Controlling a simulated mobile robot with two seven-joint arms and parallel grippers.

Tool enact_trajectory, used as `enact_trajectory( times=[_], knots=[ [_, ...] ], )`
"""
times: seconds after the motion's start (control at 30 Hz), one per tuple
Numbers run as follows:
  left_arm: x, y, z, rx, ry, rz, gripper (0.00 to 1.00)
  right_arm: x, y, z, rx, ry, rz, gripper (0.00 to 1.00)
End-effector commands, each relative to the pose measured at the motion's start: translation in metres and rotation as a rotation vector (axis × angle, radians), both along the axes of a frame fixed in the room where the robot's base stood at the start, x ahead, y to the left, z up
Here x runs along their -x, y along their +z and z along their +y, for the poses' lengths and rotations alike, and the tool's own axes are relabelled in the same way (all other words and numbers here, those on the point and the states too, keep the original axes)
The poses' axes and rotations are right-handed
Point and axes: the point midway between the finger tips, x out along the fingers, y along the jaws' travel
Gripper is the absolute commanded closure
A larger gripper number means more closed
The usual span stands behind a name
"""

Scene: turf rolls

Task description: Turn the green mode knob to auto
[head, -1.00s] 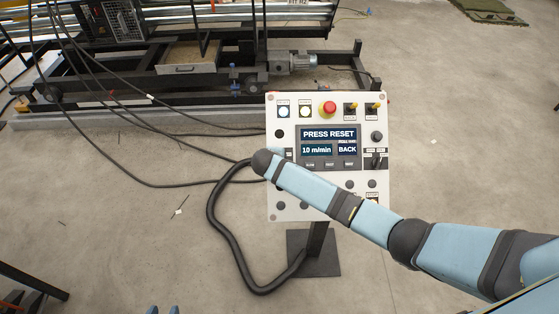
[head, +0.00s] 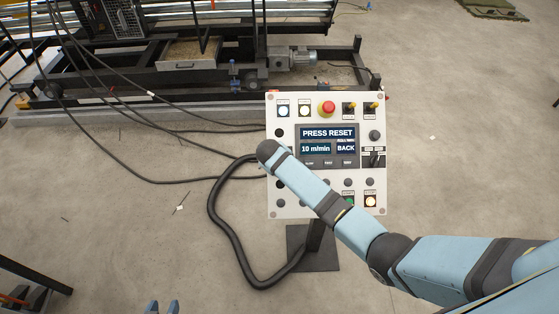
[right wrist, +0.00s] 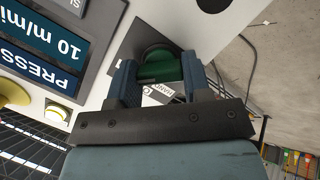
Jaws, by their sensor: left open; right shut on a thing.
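The green mode knob (right wrist: 158,66) shows in the right wrist view on the pale panel face, between the two blue fingers. My right gripper (right wrist: 160,74) is shut on it, one finger at each side. A small label with the word HAND shows beside the knob, partly covered; the auto mark cannot be made out. In the head view the knob and right gripper are hidden behind my right wrist, at the left edge of the control panel (head: 287,207). My left gripper (head: 162,307) is open and empty at the bottom edge of the head view.
The panel's screen (head: 328,133) reads PRESS RESET, 10 m/min and BACK. A red emergency button (head: 327,108), yellow toggles and a black selector (head: 376,159) surround it. A thick black cable (head: 214,212) loops left of the stand.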

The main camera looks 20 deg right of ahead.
Motion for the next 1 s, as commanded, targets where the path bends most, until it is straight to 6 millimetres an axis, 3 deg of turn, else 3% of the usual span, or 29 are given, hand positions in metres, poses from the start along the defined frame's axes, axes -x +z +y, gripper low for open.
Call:
enact_trajectory(
  times=[0.47, 0.5, 0.6, 1.0],
  knots=[
    [-0.0052, 0.0023, -0.0019, 0.007, 0.007, -0.007, 0.57, 0.0006, -0.0007, 0.0003, -0.010, -0.012, -0.001, 0.79],
    [-0.0051, 0.0022, -0.0017, 0.007, 0.007, -0.006, 0.57, 0.0005, -0.0008, 0.0003, -0.010, -0.012, -0.001, 0.53],
    [-0.0048, 0.0018, -0.0009, 0.004, 0.005, -0.006, 0.57, 0.0004, -0.0007, 0.0003, -0.010, -0.012, -0.001, 0.30],
    [0.0014, -0.0023, 0.0027, -0.006, -0.003, 0.004, 0.57, 0.0034, 0.0066, 0.0031, -0.010, -0.011, -0.004, 0.30]
  ],
)
